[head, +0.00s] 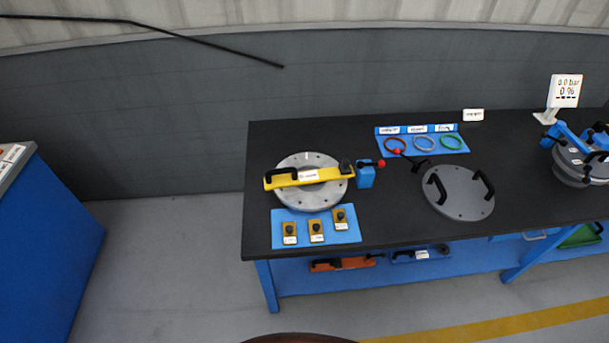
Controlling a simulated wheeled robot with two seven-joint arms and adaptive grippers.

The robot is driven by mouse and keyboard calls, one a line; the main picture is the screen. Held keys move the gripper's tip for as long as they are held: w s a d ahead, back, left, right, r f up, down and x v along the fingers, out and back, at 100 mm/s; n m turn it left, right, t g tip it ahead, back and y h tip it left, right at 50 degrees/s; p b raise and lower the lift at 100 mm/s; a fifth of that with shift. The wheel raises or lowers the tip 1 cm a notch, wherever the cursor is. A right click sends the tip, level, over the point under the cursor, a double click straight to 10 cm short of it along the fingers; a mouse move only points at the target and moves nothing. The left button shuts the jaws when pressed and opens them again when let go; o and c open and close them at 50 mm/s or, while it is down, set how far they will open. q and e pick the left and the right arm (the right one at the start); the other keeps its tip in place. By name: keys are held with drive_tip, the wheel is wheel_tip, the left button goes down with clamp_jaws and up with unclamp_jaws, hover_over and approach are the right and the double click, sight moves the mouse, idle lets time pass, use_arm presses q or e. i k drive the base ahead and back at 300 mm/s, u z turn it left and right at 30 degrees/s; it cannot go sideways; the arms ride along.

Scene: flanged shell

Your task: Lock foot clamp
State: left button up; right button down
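A small blue clamp (366,178) with a dark lever and a red knob (381,163) stands at the right edge of a round grey flange (322,196) on the black bench. The lever looks roughly level and points right. I cannot tell whether the clamp is locked. A yellow bar (326,174) with a black handle and a white label lies across the flange, its right end close to the clamp. A second red-knobbed dark lever (408,159) shows behind the grey lid. Neither of my grippers is in view.
A grey round lid (459,193) with two black handles lies right of the clamp. A blue mat (282,234) with several yellow blocks lies in front.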

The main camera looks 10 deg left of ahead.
sight(360, 165)
drive_tip(key=k, duration=1.35)
drive_tip(key=u, duration=0.7)
drive_tip(key=i, duration=1.5)
drive_tip(key=z, duration=0.4)
